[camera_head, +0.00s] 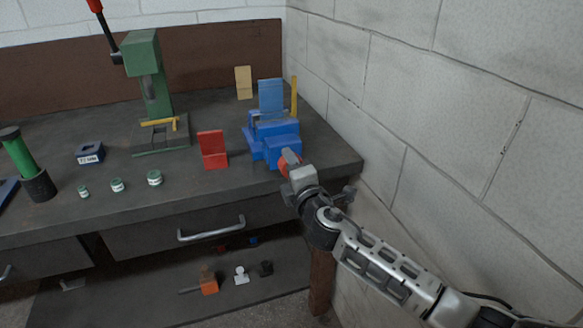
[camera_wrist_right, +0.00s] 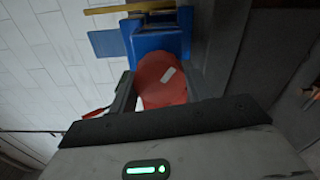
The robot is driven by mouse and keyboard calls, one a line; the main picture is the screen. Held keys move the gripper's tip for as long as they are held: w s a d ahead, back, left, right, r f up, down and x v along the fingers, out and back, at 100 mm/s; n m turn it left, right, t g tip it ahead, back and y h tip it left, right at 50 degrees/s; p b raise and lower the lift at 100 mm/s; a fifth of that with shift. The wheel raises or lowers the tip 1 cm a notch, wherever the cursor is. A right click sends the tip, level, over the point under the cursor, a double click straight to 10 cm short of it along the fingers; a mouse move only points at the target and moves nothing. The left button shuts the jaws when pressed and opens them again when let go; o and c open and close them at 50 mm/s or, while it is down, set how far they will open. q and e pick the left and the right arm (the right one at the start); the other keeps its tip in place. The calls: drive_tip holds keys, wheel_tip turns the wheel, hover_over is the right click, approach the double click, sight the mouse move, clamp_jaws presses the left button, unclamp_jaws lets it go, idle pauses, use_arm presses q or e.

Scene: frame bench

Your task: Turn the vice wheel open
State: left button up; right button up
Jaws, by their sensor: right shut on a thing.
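A blue vice (camera_head: 272,138) is on the right end of the bench top, near its front edge. Its red wheel (camera_head: 285,161) faces the front and is mostly hidden behind my right gripper (camera_head: 291,160) in the head view. In the right wrist view the red wheel (camera_wrist_right: 160,82) sits right in front of the gripper, with the blue vice body (camera_wrist_right: 160,40) behind it. My left gripper is not in view.
A red bracket (camera_head: 212,149) stands left of the vice, and a green press (camera_head: 150,85) stands further back. Small jars (camera_head: 117,185) line the front of the bench (camera_head: 215,183). A block wall (camera_head: 430,90) closes the right side. A drawer handle (camera_head: 211,229) sticks out below.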

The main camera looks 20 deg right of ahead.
drive_tip(key=o, duration=1)
drive_tip(key=shift+c, duration=0.2)
drive_tip(key=s+b, duration=0.1)
drive_tip(key=s, duration=1.5)
drive_tip(key=shift+d+b, duration=0.25)
drive_tip(key=shift+b, duration=0.05)
drive_tip(key=shift+f, duration=0.1)
